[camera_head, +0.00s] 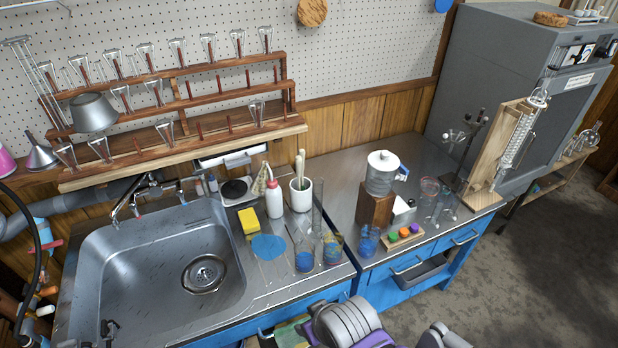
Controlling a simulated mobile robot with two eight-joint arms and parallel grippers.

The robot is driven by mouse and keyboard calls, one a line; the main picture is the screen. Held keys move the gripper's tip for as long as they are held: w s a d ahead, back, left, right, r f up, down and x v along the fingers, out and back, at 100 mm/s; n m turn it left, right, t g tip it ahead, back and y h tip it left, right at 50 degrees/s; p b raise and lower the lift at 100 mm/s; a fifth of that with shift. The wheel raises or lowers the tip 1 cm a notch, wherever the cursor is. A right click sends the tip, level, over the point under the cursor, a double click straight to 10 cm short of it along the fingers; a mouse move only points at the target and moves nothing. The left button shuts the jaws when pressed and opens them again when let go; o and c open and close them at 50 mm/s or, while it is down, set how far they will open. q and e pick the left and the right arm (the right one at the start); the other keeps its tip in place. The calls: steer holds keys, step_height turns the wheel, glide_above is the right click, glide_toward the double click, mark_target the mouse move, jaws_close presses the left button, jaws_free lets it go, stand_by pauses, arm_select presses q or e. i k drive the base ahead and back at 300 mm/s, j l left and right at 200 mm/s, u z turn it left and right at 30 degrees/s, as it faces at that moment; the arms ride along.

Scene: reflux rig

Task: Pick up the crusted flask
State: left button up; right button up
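No flask can be named as the crusted one with certainty. A small cone-shaped vessel with a tan, stained look (261,181) stands behind the sink's right side, next to a white squeeze bottle with a red cap (268,197). It is too small to tell whether the tan is crust. Several clear glasses with blue contents or stains stand along the counter's front, among them a left one (304,259), a middle one (333,249) and a right one (368,241). Neither of my grippers can be made out; only grey and purple parts, probably mine, show at the bottom edge.
The steel sink (150,265) is empty. A wooden rack (190,140) with upturned glassware stands behind it. A yellow sponge (248,222), a white jar (300,196), a lidded clear container (381,174) on a wooden block and a glass condenser (516,140) stand around the counter.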

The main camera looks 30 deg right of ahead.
mark_target(258, 187)
steer(key=z, duration=0.65)
steer(key=i+l, duration=0.15)
steer(key=l, duration=0.15)
steer(key=i+l, duration=0.15)
steer(key=l, duration=0.2)
steer(key=i+l, duration=0.1)
steer(key=l, duration=0.2)
steer(key=i+l+u, duration=0.15)
steer(key=l+u, duration=0.65)
steer(key=u, duration=0.35)
steer(key=k+u, duration=0.15)
steer(key=u, duration=0.25)
steer(key=k+l+u, duration=0.1)
steer(key=u, duration=0.35)
steer(key=i+l+u, duration=0.15)
steer(key=i, duration=0.15)
